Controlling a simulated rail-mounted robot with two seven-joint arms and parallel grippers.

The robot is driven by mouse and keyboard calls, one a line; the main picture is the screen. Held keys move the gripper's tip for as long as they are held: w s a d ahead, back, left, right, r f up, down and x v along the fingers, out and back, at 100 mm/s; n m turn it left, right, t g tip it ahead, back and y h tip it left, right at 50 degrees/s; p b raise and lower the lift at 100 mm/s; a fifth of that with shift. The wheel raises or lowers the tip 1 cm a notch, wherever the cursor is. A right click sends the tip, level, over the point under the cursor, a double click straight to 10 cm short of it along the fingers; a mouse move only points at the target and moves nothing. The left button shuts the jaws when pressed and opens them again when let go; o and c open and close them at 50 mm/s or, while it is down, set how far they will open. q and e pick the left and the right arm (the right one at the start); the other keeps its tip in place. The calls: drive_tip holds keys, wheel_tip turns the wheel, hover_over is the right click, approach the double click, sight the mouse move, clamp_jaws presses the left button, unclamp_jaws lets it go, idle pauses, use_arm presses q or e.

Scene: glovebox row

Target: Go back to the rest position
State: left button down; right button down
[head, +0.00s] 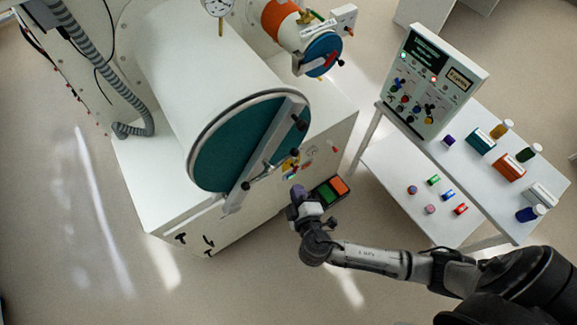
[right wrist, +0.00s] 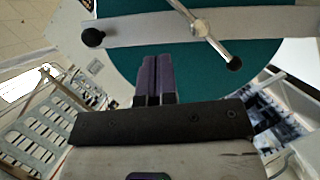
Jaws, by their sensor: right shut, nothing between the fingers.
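My right gripper (head: 297,190) is beside the front of the white cabinet, below the large teal round door (head: 232,150). In the right wrist view its purple fingers (right wrist: 156,75) are pressed together with nothing between them. The teal door (right wrist: 265,65) with its metal crossbar fills the upper part of that view, beyond the fingertips. In the head view a box with a green and an orange panel (head: 340,185) is right next to the gripper; I cannot tell whether they touch. My left gripper does not show in either view.
A smaller blue round door (head: 322,52) sits at the upper middle. At the right, a white cart (head: 465,175) carries a control panel (head: 430,78), several jars and small coloured pieces. The floor (head: 100,250) at the lower left is clear.

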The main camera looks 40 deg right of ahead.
drive_tip(key=shift+s+a, duration=0.1)
drive_tip(key=shift+s, duration=0.05)
drive_tip(key=s+d+m+g+y+p, duration=0.1)
drive_tip(key=s+m+g+y, duration=0.5)
drive_tip(key=s, duration=1.1)
drive_tip(key=g, duration=0.4)
drive_tip(key=shift+s+g+p, duration=0.4)
drive_tip(key=shift+d, duration=0.1)
